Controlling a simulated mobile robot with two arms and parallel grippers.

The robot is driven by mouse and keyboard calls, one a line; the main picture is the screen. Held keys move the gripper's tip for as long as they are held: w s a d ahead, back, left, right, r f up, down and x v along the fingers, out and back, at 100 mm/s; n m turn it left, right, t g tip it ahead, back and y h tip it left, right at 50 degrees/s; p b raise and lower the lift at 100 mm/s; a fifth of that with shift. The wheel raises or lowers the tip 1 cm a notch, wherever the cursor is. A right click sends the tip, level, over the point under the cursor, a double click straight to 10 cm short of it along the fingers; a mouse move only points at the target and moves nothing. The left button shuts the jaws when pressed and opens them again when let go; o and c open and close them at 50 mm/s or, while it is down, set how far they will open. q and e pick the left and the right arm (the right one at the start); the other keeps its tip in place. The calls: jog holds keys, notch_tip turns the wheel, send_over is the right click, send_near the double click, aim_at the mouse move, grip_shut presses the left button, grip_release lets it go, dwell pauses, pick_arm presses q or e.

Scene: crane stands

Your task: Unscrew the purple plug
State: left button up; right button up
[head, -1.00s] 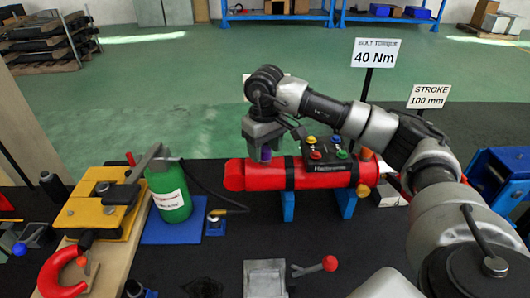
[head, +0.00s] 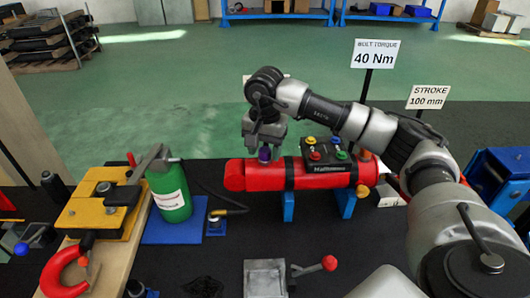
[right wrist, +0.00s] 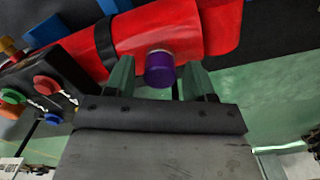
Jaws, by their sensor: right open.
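The purple plug (head: 264,153) stands up from the top of the red cylinder (head: 259,173), near its left end. In the right wrist view the plug (right wrist: 160,70) shows between my right gripper's two fingers, still seated in the red cylinder (right wrist: 180,32). My right gripper (head: 264,146) is above the cylinder, pointing down, with its fingers apart on either side of the plug. A gap shows between the plug and the fingers (right wrist: 158,80). My left gripper is not in view.
The cylinder rests on blue supports (head: 288,206). A black box with coloured knobs (head: 324,156) sits on it, right of my gripper. A green bottle (head: 168,192) and yellow clamp plate (head: 98,212) stand at left. A grey block with a red-knobbed lever (head: 265,277) lies in front.

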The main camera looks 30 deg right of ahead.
jog(key=m, duration=0.7)
jog(key=shift+p, duration=0.35)
jog(key=m, duration=0.6)
jog(key=shift+p, duration=0.35)
jog(key=shift+c, duration=0.4)
grip_shut()
jog(key=shift+r, duration=0.15)
